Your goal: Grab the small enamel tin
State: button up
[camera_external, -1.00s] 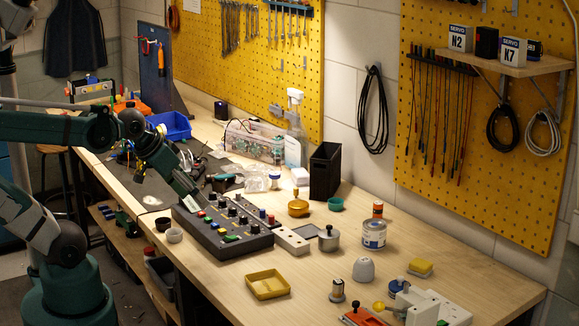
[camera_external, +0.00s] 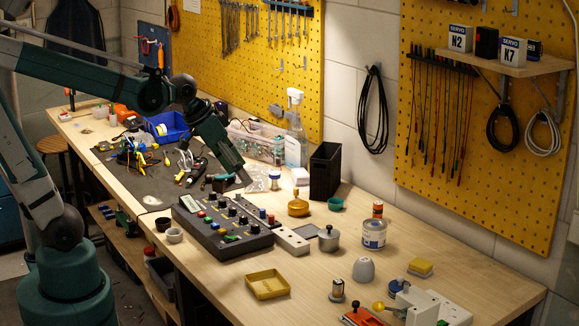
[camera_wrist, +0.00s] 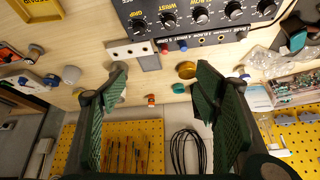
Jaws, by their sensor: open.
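A small pale tin with a blue label band (camera_external: 374,236) stands upright on the right half of the bench, near the wall. An orange-capped item (camera_external: 377,210) is just behind it. My gripper (camera_external: 238,174) is over the bench behind the control box, to the left of the tin and well apart from it. In the wrist view my gripper (camera_wrist: 162,70) has its two dark green fingers wide apart with nothing between them. The orange-capped item shows there near the left finger (camera_wrist: 151,99). I cannot make out the tin there; the left finger covers part of that area.
A control box (camera_external: 222,226) with knobs sits left of the tin. A lidded grey pot (camera_external: 328,239), a brass pot (camera_external: 298,206), a pale cup (camera_external: 363,270) and a tall black bin (camera_external: 325,171) stand nearby. A yellow tray (camera_external: 267,284) lies in front. Bare wood lies right of the tin.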

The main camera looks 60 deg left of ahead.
jog(key=w+d+r+m+g+p, duration=0.15)
jog(key=w+d+p, duration=0.35)
jog(key=w, duration=0.5)
jog(key=m+g+h+p, duration=0.2)
jog(key=m+p, duration=0.3)
jog(key=p, duration=0.3)
send_over(370, 223)
jog(key=s+a, duration=0.2)
jog(key=shift+t, duration=0.25)
notch_tip(370, 223, down, 12)
jog(key=shift+w+r, duration=0.15)
jog(key=shift+w+d+f, duration=0.2)
jog(key=shift+d+f, duration=0.15)
jog(key=shift+f, duration=0.1)
jog(key=shift+f, duration=0.1)
jog(key=shift+x, duration=1.2)
jog(key=shift+d+f, duration=0.1)
jog(key=shift+p+x, duration=0.45)
jog(key=shift+x, duration=2.05)
